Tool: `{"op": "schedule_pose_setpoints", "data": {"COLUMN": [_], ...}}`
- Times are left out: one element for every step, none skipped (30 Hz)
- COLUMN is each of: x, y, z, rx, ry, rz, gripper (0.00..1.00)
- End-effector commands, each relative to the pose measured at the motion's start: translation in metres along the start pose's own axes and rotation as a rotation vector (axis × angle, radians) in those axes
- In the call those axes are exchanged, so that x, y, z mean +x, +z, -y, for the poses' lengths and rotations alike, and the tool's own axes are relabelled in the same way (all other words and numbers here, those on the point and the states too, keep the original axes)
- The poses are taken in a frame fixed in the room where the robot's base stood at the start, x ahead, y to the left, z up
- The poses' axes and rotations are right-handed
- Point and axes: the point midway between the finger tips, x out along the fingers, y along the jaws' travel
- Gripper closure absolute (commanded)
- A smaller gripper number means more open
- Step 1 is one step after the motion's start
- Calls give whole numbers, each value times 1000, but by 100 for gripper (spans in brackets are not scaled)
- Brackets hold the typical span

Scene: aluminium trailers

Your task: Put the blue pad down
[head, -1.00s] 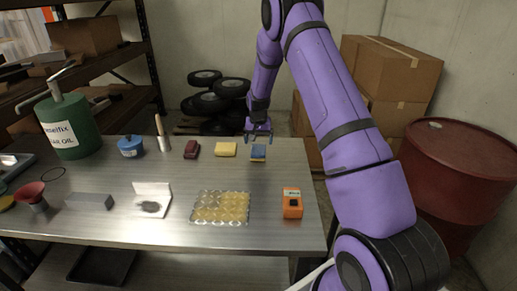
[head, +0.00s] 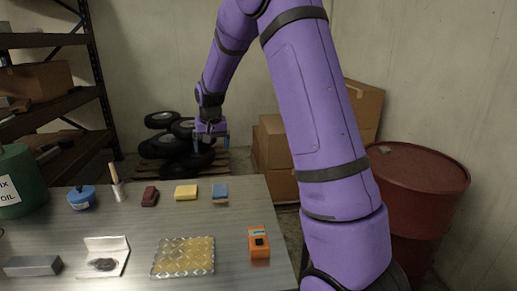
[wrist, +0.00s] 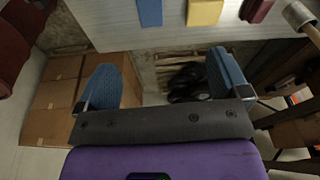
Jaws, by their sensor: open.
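The blue pad (head: 220,191) lies on the metal table (head: 130,225), near its back right corner, beside a yellow pad (head: 186,192). In the wrist view the blue pad (wrist: 150,12) shows at the top edge, partly cut off. My gripper (head: 211,138) is raised above and behind the pad, clear of it. In the wrist view its two blue fingers (wrist: 160,80) are wide apart with nothing between them.
Tyres (head: 170,150) lie behind the table; a red drum (head: 410,195) stands right.

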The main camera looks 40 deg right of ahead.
Motion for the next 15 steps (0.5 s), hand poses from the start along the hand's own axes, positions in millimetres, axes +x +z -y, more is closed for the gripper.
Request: {"op": "schedule_pose_setpoints", "data": {"x": [-18,-27,-39,-47,-56,-66,-75,-82,-92,-99,-107,-116,-123,-129,-138], "y": [9,14,22,28,33,42,48,54,63,70,76,85,92,99,108], "z": [2,3,4,4,5,5,6,6,6,6,6,5,5,4,4], "rx": [-14,-22,-33,-43,-52,-63,-72,-81,-93,-102,-111,-123,-132,-140,-153], "ry": [-8,-12,-17,-20,-24,-29,-32,-35,-40,-43,-46,-50,-53,-56,-60], "rz": [-11,-16,-22,-26,-32,-38,-43,-47,-53,-57,-64,-70,-75,-79,-85], "gripper": [6,6,6,6,6,6,6,6,6,6,6,6,6,6,6]}}
